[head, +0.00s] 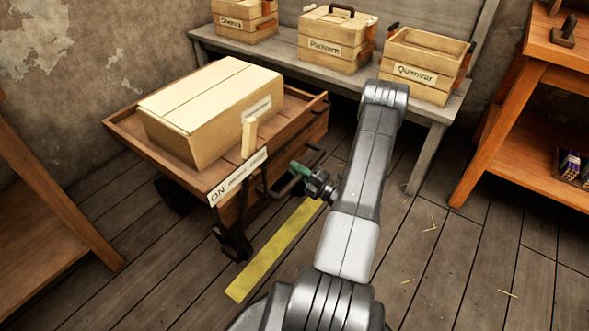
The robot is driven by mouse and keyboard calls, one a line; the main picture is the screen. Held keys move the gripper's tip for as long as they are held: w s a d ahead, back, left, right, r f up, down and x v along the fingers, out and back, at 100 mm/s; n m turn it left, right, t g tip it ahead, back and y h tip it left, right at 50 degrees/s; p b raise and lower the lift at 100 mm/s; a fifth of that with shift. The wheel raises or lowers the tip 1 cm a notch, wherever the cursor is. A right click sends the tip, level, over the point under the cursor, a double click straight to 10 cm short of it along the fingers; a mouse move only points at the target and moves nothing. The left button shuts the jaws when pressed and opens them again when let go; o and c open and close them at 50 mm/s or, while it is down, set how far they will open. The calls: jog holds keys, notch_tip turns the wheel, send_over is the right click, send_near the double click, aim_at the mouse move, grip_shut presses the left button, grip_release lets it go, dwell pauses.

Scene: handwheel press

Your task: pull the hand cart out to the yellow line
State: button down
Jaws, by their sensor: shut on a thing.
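The wooden hand cart (120,124) stands left of centre, with a large pale wooden box on its bed and a label strip along its front edge. A dark bar handle (281,187) sticks out from its front. My gripper (304,174) is at the handle's right end and is shut on it; a green part shows there, and the fingers are small and partly hidden. The yellow line (268,255) runs diagonally across the floor, close to the cart's front.
A grey bench (427,107) behind the cart holds three labelled wooden crates. An orange-brown table (512,140) stands at right, and another wooden piece (50,225) at left. The plank floor at lower right is open, with some straw bits.

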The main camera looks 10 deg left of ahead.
jog(key=c, duration=1.3)
grip_release()
jog(key=shift+d, duration=0.1)
jog(key=p+v, duration=0.2)
jog(key=v, duration=1.1)
jog(key=shift+s+d+f, duration=0.1)
jog(key=shift+s+d, duration=0.1)
jog(key=shift+d, duration=0.1)
jog(key=b+x, duration=0.2)
jog(key=x, duration=1.2)
